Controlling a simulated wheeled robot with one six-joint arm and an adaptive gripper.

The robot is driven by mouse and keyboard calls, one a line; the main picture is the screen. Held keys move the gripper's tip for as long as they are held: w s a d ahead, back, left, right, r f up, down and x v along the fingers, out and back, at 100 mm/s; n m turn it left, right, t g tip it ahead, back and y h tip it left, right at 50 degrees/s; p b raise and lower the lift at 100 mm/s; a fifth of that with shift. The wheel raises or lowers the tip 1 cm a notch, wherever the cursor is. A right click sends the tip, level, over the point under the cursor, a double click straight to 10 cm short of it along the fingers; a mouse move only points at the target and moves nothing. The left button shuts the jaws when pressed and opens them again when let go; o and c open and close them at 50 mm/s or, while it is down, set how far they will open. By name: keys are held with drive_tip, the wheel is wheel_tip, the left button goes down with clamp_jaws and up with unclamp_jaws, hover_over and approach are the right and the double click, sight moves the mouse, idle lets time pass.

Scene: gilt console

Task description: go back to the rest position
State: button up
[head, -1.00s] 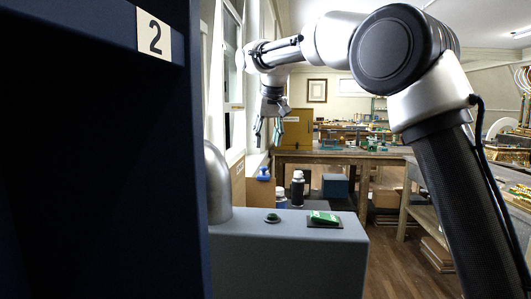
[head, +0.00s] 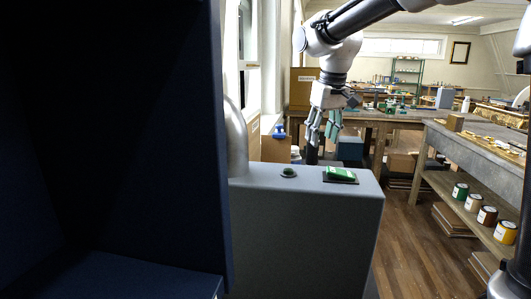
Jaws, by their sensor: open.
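My gripper (head: 322,138) hangs from my arm in the upper middle of the head view, fingers pointing down. It is open, with nothing between its fingers. It appears above and behind the grey console (head: 300,225), apart from it. On the console top are a small round green-topped piece (head: 289,172) and a green object (head: 340,174) on a dark pad.
A dark blue cabinet (head: 110,150) fills the left side. Wooden workbenches (head: 480,150) stand at the back and right, with several paint cans (head: 473,203) on a lower shelf. A blue-topped item (head: 279,131) stands behind the console. Wooden floor (head: 415,245) is clear right of the console.

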drive_tip(key=s+d+f+m+t, duration=0.1)
drive_tip(key=s+d+f+m, duration=0.1)
drive_tip(key=s+d, duration=0.8)
drive_tip(key=s+d+f+m, duration=0.2)
drive_tip(key=s+d+f, duration=0.2)
drive_tip(key=s+d, duration=0.6)
drive_tip(key=shift+s+d+f+t+h, duration=0.15)
drive_tip(key=shift+s+d+t+h, duration=0.2)
drive_tip(key=shift+s, duration=3.85)
drive_tip(key=shift+a, duration=0.1)
